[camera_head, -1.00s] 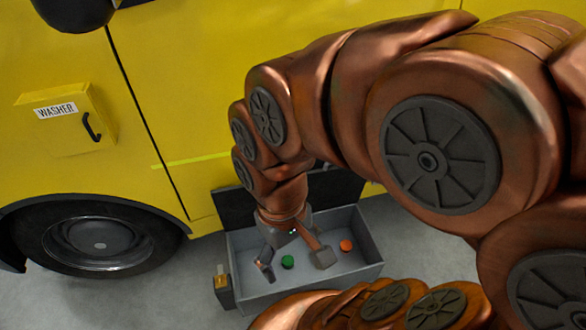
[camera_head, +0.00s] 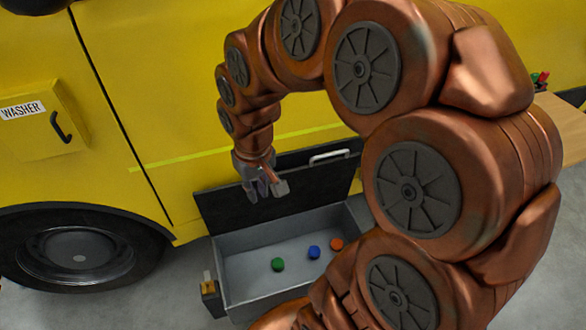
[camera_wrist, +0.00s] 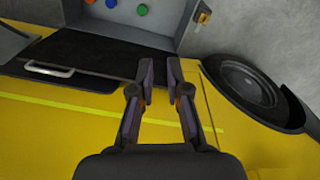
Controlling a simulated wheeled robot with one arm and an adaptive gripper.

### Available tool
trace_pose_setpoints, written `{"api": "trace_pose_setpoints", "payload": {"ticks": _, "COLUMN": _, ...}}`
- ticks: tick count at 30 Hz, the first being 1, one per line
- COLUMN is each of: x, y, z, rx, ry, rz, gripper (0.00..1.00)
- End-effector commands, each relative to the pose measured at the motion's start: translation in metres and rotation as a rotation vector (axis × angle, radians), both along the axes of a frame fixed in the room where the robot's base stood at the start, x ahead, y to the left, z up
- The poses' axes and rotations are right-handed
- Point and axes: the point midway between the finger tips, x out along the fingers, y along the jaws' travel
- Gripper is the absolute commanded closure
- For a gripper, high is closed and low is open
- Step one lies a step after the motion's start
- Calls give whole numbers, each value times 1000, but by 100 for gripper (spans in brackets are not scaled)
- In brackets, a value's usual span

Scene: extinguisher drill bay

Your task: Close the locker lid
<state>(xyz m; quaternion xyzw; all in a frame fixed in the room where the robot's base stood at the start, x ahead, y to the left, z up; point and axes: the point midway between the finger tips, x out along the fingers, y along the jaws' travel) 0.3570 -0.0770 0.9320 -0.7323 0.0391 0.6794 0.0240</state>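The locker is a grey open box (camera_head: 240,290) on the floor beside the yellow vehicle. Its black lid (camera_head: 225,208) stands raised at the back edge, leaning toward the vehicle, with a pale handle (camera_head: 329,155) near its upper edge. The lid (camera_wrist: 110,62) and its handle (camera_wrist: 48,69) also show in the wrist view. My gripper (camera_head: 265,190) is in front of the lid and above the box. In the wrist view its two fingers (camera_wrist: 160,82) are apart with nothing between them. Whether it touches the lid I cannot tell.
Green (camera_head: 278,264), blue (camera_head: 314,252) and orange (camera_head: 337,244) pieces lie in the box. A latch (camera_head: 210,290) is at its left front. A yellow washer box (camera_head: 40,125) and a wheel (camera_head: 80,255) are at left. A wooden surface (camera_head: 560,125) is at right.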

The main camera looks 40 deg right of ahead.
Motion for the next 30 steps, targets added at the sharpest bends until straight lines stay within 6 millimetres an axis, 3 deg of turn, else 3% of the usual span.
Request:
{"api": "trace_pose_setpoints", "payload": {"ticks": 1, "x": 15, "y": -13, "z": -16, "rx": 1, "ry": -19, "rz": -19, "gripper": 93}}
{"api": "trace_pose_setpoints", "payload": {"ticks": 3, "x": 36, "y": -30, "z": -28, "rx": -1, "ry": -54, "rz": -40, "gripper": 100}}
{"api": "trace_pose_setpoints", "payload": {"ticks": 6, "x": 65, "y": -59, "z": -45, "rx": -5, "ry": -107, "rz": -74, "gripper": 100}}
{"api": "trace_pose_setpoints", "payload": {"ticks": 15, "x": 129, "y": -161, "z": -106, "rx": -30, "ry": -254, "rz": -194, "gripper": 100}}
{"api": "trace_pose_setpoints", "payload": {"ticks": 22, "x": 149, "y": -234, "z": -144, "rx": -60, "ry": -338, "rz": -277, "gripper": 100}}
{"api": "trace_pose_setpoints", "payload": {"ticks": 25, "x": 151, "y": -251, "z": -153, "rx": -68, "ry": -355, "rz": -295, "gripper": 100}}
{"api": "trace_pose_setpoints", "payload": {"ticks": 30, "x": 153, "y": -260, "z": -157, "rx": -74, "ry": -368, "rz": -304, "gripper": 100}}
